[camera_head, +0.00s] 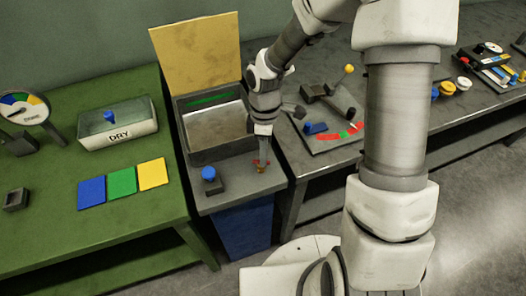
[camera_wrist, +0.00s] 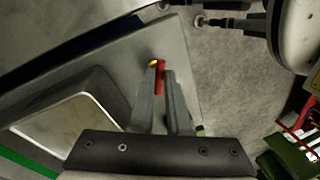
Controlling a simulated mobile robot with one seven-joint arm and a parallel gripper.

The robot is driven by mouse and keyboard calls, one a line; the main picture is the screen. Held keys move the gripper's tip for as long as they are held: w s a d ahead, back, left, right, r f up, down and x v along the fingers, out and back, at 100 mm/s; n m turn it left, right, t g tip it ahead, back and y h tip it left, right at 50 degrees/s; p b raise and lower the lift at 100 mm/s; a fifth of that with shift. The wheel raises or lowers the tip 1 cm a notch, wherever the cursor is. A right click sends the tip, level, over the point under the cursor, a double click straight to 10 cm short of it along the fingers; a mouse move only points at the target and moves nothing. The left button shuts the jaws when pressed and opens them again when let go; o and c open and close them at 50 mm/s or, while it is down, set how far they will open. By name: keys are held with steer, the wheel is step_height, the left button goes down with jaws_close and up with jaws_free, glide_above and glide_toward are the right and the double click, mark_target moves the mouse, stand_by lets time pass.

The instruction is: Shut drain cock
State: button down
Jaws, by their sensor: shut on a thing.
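The drain cock (camera_head: 261,169) is a small red and brass part at the front right corner of the grey wash tank's top. In the wrist view its red lever (camera_wrist: 160,80) lies between my fingers, with a bit of brass at its end. My gripper (camera_head: 262,159) points down at the cock and is shut on the red lever. The gripper also shows in the wrist view (camera_wrist: 161,76). The fingers partly hide the lever, so its exact turn is hard to tell.
The grey tank (camera_head: 218,154) has its yellow lid (camera_head: 199,54) standing open. A blue knob (camera_head: 208,173) stands left of the cock. A green table (camera_head: 50,215) with a DRY tray (camera_head: 119,137) is at left. A grey bench with a yellow-knobbed lever (camera_head: 349,69) is at right.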

steer(key=m, duration=0.3)
steer(key=m+y, duration=0.1)
steer(key=m, duration=0.2)
steer(key=shift+s+d+t, duration=0.1)
steer(key=shift+s+t, duration=0.1)
steer(key=shift+t, duration=0.1)
steer(key=m, duration=0.3)
steer(key=m+t+b, duration=0.1)
steer(key=m, duration=0.2)
steer(key=shift+s+m+y, duration=0.2)
steer(key=shift+m+y, duration=0.2)
steer(key=c, duration=0.9)
jaws_free()
steer(key=d+r, duration=0.1)
steer(key=r, duration=0.4)
steer(key=d+r+p, duration=0.1)
steer(key=r, duration=0.5)
steer(key=d+r+p, duration=0.1)
steer(key=r, duration=0.5)
steer(key=shift+w+r, duration=0.1)
steer(key=shift+w, duration=0.3)
